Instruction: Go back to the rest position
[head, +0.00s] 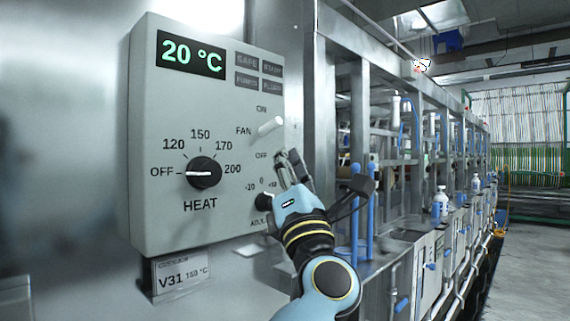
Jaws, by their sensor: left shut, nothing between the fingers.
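My left gripper (290,160) is shut and empty, with its fingertips just in front of the right edge of a grey control box (150,110). Its blue and black arm rises from the bottom of the head view. The box has a green display (190,52) reading 20 °C. The black HEAT knob (204,173) has its white mark towards OFF. The white FAN lever (270,125) sits between ON and OFF, just above my fingertips, and slants up to the right. My right gripper is not in view.
A label plate (181,272) reading V31 hangs below the box. A long metal machine frame (325,100) runs back on the right, with blue upright handles (354,215) close behind my arm and white bottles (440,203) farther back. The floor (515,260) at the far right is clear.

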